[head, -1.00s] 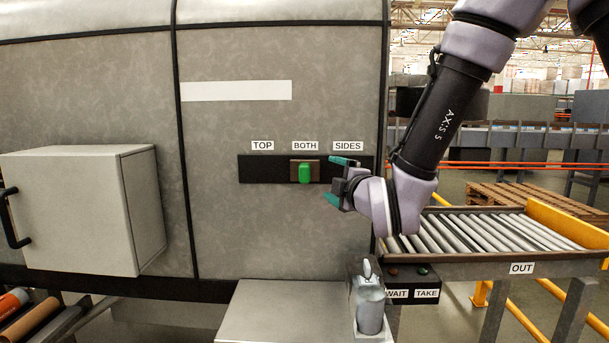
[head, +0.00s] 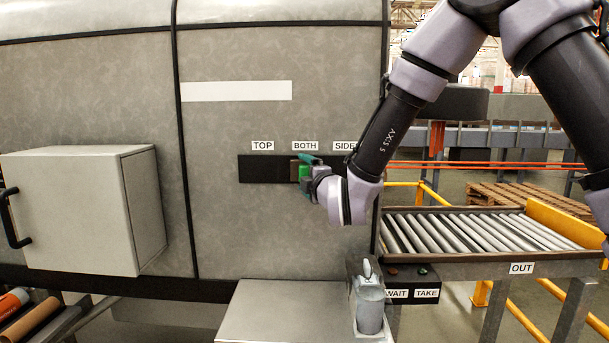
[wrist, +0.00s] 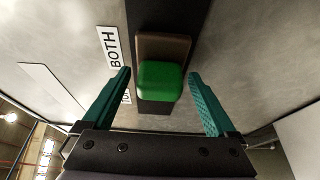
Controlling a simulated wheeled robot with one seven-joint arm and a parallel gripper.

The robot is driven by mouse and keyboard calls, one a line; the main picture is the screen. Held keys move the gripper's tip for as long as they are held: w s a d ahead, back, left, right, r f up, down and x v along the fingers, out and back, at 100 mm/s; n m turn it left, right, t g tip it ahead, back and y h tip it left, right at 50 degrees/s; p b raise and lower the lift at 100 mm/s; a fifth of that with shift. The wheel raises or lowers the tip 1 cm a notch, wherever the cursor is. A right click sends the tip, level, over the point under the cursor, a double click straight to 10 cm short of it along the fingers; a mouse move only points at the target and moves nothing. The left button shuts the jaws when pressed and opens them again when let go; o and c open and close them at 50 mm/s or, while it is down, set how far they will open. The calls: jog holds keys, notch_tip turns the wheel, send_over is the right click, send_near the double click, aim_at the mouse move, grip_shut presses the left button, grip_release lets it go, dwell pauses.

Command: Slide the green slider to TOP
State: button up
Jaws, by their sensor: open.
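The green slider (head: 304,171) sits under the BOTH label (head: 305,146) on the dark horizontal track (head: 262,169). In the wrist view the green slider (wrist: 160,81) shows between the two teal fingers of my open gripper (wrist: 161,82), with a gap on each side. Whether the fingertips reach past its front face is unclear.
A grey box with a black handle (head: 82,210) juts out at the left. The WAIT/TAKE panel (head: 412,283) and OUT roller conveyor (head: 480,232) are at the right.

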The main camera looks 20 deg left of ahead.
jog(key=shift+c, duration=0.3)
grip_shut()
jog(key=s+a, duration=0.1)
jog(key=a, duration=0.3)
jog(key=s+a, duration=0.1)
jog(key=a, duration=0.6)
jog(key=shift+s+a, duration=0.3)
jog(key=shift+s, duration=0.1)
jog(key=shift+r, duration=0.1)
jog(key=shift+c, duration=0.2)
grip_release()
jog(key=shift+o, duration=0.5)
jog(key=shift+a, duration=0.15)
jog(key=v, duration=1.1)
